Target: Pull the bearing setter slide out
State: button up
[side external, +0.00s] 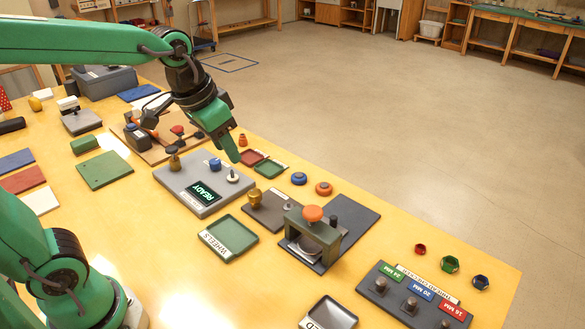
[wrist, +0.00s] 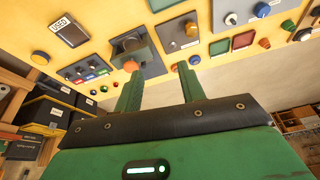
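In the side view my gripper (side external: 234,157) hangs above the grey READY box, left of and behind the fixture, touching nothing visible.
The grey READY box (side external: 190,190) with knobs is below my gripper.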

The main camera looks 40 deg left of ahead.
jog(key=w+d+f+m+g, duration=0.1)
jog(key=w+d+f, duration=0.2)
jog(key=w, duration=0.3)
jog(key=w+d+f+m+g, duration=0.1)
jog(key=w+d+f, duration=0.1)
jog(key=w, duration=0.4)
jog(key=m+g, duration=0.2)
send_over(334, 217)
notch_tip(334, 217, down, 12)
jog(key=shift+s+a+r, duration=0.1)
jog(key=shift+r, duration=0.15)
jog(key=shift+f, duration=0.25)
jog(key=shift+f, duration=3.9)
grip_shut()
